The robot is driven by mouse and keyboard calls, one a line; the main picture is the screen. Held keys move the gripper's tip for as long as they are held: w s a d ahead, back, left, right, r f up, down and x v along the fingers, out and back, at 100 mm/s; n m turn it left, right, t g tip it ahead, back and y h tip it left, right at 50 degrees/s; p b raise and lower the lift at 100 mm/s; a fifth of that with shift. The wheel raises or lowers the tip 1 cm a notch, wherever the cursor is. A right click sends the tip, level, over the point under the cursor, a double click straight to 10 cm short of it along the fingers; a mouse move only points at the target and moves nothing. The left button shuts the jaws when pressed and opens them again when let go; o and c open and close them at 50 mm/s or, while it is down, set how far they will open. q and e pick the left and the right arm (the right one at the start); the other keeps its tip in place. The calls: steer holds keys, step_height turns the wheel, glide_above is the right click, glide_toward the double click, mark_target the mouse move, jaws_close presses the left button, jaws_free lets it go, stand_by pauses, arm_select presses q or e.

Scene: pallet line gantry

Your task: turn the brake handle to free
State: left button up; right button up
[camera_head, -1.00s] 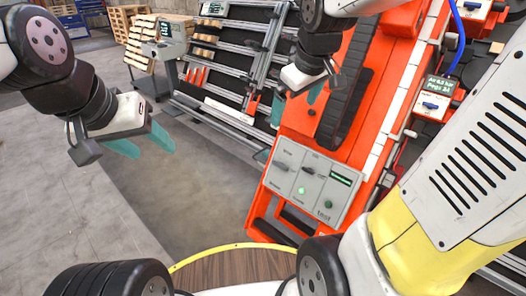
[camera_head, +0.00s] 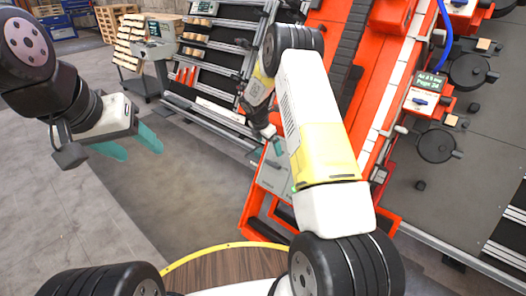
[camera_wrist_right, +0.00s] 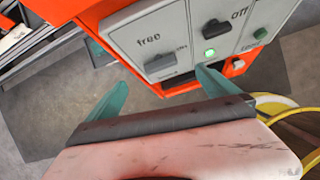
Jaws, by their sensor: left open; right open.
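The grey control panel (camera_wrist_right: 170,30) is on the front of the orange machine, and in the head view (camera_head: 272,178) my right arm hides most of it. In the right wrist view a dark handle (camera_wrist_right: 160,62) sits just under the word "free", lying slightly tilted. A second dark handle (camera_wrist_right: 215,28) is beside the word "off". My right gripper (camera_wrist_right: 148,60) is open and empty, its teal fingers on either side of the "free" handle in the picture; contact cannot be told. My left gripper (camera_head: 133,145) is open and empty over the floor at left.
A lit green button (camera_wrist_right: 209,54) and another green button (camera_wrist_right: 260,33) are on the panel. The orange machine frame (camera_head: 254,215) surrounds it. A rack with rails (camera_head: 215,75) stands behind, and a small terminal (camera_head: 160,38) at its left.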

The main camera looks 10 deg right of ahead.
steer(key=n, duration=0.2)
glide_toward(272, 163)
steer(key=f, duration=0.2)
steer(key=x, duration=0.7)
steer(key=shift+w+d, duration=0.35)
steer(key=shift+w, duration=0.1)
steer(key=c, duration=1.4)
steer(key=shift+o, duration=0.2)
